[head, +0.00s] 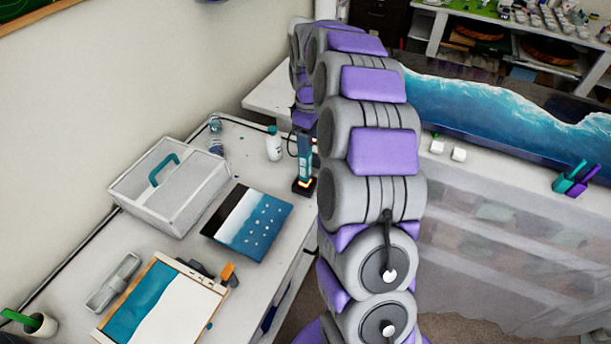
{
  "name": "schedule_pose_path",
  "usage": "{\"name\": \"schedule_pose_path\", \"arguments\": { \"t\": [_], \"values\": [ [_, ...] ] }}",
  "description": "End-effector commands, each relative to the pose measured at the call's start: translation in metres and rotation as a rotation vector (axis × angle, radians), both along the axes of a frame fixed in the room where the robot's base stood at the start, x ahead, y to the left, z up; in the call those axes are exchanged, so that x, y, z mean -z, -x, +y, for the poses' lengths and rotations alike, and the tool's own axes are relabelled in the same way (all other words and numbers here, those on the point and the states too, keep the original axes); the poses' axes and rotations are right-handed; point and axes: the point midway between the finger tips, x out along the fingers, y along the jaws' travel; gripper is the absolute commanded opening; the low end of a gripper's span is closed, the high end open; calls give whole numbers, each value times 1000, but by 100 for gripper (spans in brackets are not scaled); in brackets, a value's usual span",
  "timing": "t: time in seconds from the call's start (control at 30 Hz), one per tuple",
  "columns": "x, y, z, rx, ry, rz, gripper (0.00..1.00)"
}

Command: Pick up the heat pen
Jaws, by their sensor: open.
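A slim teal and dark device that looks like the heat pen (304,160) stands upright at the right edge of the white bench, left of my arm. Its dark base (303,187) has an orange glow, and a thin dark cord loops beside it. My arm rises through the middle of the view and bends over and down on the far side. My gripper (304,124) is at the top of the pen, small and partly hidden by my own links. It is open. I cannot tell whether its fingers touch the pen.
On the bench (254,282) are a white bottle (274,147), a white carrier with a teal handle (205,197), a blue wave panel (259,228) and a framed board (153,294). To the right, a wave-painted slab (490,112) lies on a covered table.

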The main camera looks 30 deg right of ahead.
Motion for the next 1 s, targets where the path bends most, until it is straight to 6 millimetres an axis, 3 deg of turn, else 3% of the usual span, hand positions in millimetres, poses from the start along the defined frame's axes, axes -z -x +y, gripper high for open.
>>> {"name": "schedule_pose_path", "arguments": {
  "t": [0.1,0.37,0.7,0.93,1.0],
  "values": [
    [15,1,-1,0,-1,3,65],
    [27,-1,-1,0,-4,3,65],
    [69,-6,7,0,-2,1,65],
    [70,-6,7,0,-1,0,65],
    [70,-6,6,0,-2,-1,58]
  ]
}}
